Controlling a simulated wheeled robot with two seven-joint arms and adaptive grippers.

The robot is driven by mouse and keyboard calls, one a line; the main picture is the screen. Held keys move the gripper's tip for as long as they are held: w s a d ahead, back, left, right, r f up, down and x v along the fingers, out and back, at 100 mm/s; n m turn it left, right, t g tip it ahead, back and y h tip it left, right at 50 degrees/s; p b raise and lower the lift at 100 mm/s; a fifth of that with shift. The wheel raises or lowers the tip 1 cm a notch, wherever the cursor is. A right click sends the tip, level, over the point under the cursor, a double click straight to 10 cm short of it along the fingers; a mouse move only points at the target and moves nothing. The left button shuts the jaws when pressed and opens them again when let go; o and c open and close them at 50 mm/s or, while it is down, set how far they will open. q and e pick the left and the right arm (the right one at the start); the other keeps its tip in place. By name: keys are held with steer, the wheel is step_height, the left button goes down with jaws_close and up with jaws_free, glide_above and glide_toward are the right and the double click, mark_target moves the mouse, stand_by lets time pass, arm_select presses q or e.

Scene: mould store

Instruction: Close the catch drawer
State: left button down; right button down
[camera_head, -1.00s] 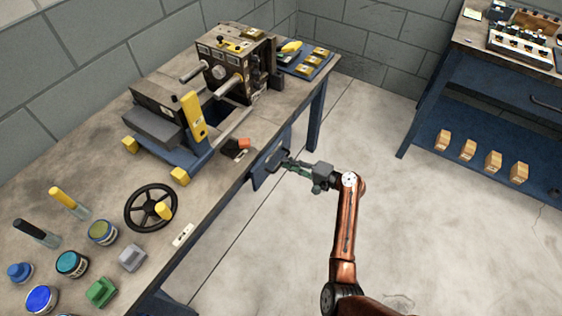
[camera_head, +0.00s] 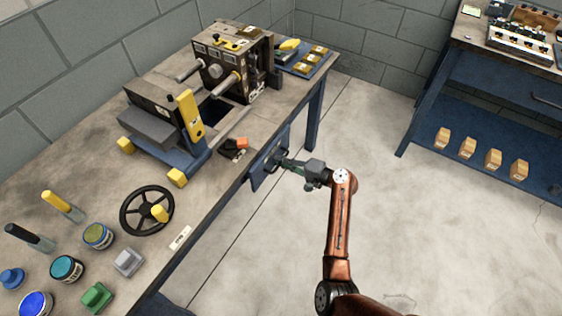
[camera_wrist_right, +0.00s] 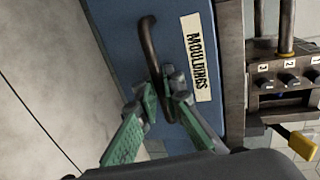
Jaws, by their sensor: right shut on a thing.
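The catch drawer's blue front (camera_head: 266,169) is under the bench's right edge in the head view. In the wrist view the same blue drawer front (camera_wrist_right: 121,30) fills the middle, with a "MOULDINGS" label (camera_wrist_right: 196,57) and a dark curved handle (camera_wrist_right: 149,45). My right gripper (camera_head: 283,162) reaches it from the right. In the wrist view its green fingers (camera_wrist_right: 166,92) are shut on the handle, hiding part of it. How far the drawer stands out is hard to tell. My left gripper is not in view.
The bench (camera_head: 72,165) carries a moulding machine (camera_head: 225,65), a black handwheel (camera_head: 147,210) and several jars. A second bench (camera_head: 465,80) stands at the right with wooden blocks on its lower shelf. The floor (camera_head: 440,235) between is clear.

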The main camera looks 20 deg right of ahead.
mark_target(273, 157)
stand_by(0.5)
